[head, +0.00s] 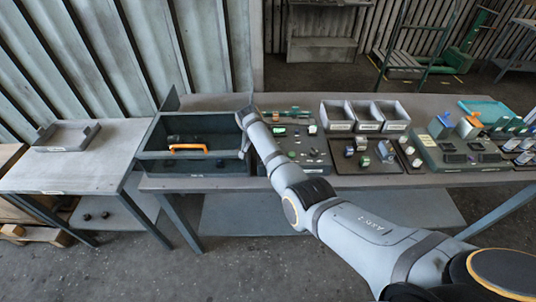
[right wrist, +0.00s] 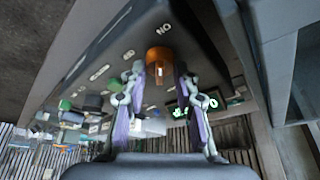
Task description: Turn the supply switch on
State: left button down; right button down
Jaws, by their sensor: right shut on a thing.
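The supply switch (right wrist: 158,54) shows in the right wrist view as an orange knob on a dark grey panel (right wrist: 110,40). White lettering, turned over in this view, stands beside it and seems to read ON. My right gripper (right wrist: 159,76) has its two fingers on either side of the knob, shut on it. Which position the knob points to I cannot tell. In the head view my right arm reaches from the lower right to the table, and its forearm hides the right gripper and the switch. My left gripper is in neither view.
A side table (head: 75,170) holds a shallow tray (head: 65,137).

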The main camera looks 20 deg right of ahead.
jog(key=shift+m+b, duration=0.3)
jog(key=shift+b, duration=0.05)
jog(key=shift+g, duration=0.3)
jog(key=c, duration=1)
grip_release()
jog(key=v, duration=1.2)
jog(key=shift+a, duration=0.1)
jog(key=shift+f, duration=0.1)
